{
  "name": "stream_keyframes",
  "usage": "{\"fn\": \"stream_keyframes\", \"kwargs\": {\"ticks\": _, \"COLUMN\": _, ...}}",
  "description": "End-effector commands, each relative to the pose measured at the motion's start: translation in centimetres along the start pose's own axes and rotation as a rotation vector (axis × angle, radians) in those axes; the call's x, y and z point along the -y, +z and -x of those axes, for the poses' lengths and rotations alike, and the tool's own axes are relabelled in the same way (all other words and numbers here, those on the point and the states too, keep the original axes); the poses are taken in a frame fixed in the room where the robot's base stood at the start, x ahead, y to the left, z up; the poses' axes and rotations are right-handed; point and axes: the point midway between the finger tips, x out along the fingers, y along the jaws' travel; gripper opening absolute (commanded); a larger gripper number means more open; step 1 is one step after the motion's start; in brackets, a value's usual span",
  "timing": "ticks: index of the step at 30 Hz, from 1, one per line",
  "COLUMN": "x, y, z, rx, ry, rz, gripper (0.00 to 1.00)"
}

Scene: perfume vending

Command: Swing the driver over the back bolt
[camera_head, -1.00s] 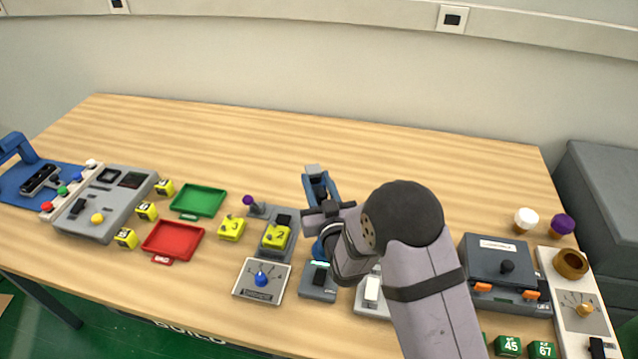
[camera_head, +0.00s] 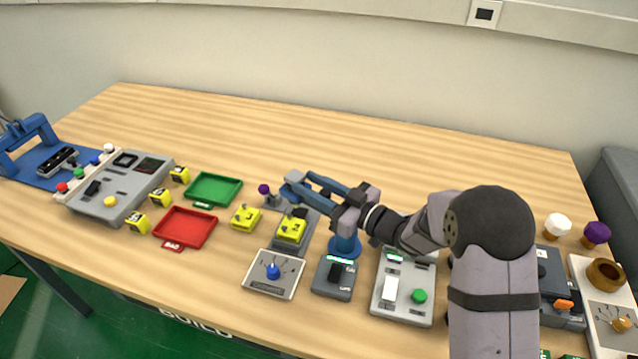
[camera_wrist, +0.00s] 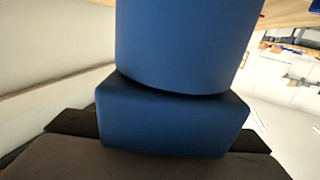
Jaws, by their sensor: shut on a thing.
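My gripper (camera_head: 362,197) points left and is shut on a blue part of the driver. In the wrist view a blue block (camera_wrist: 172,122) sits between the dark fingers, with a blue cylinder (camera_wrist: 185,45) beyond it. In the head view, blue bars (camera_head: 325,184) reach left from my gripper to a rounded blue end (camera_head: 292,190). That end appears over or beside the back end of the grey fixture (camera_head: 301,214). A yellow piece marked 2 (camera_head: 291,230) sits on this fixture. A blue post (camera_head: 345,245) stands below my gripper. I cannot make out the back bolt.
A purple-knobbed lever (camera_head: 264,190) is just left of the blue end. A blue-dial panel (camera_head: 273,272), a dark-switch box (camera_head: 335,277) and a green-button panel (camera_head: 405,287) stand in front. Red (camera_head: 186,227) and green (camera_head: 213,188) trays lie left. The table's back is clear.

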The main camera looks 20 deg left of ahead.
Motion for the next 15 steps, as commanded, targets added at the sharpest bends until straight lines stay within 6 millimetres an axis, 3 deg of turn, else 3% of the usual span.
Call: {"fn": "stream_keyframes", "kwargs": {"ticks": 15, "x": 1.9, "y": -0.1, "z": 0.2, "rx": -0.003, "ry": -0.186, "rz": -0.001, "gripper": 0.00}}
